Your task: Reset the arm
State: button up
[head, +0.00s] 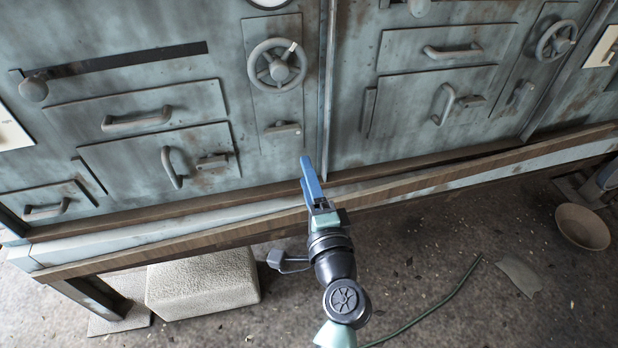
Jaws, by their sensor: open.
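My gripper (309,172) has blue fingers and shows in the middle of the head view, at the end of my dark arm. It points up in the picture, toward the grey metal cabinet front (290,165). From this angle its fingers overlap each other, and I see nothing held between them. The fingertips appear in front of the lower cabinet panels, near the vertical seam between two units. I cannot tell how far they are from the panels.
A wooden ledge (180,236) runs along the cabinet's base. Handwheels (277,66) (556,41), door handles (137,119) and a lever (34,88) stick out. Below are a pale block (203,285), a green hose (435,308) and a bowl (582,227). Floor at lower right is mostly clear.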

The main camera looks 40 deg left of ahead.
jog(key=shift+s+d, duration=0.25)
jog(key=shift+d, duration=0.05)
dwell(0.4)
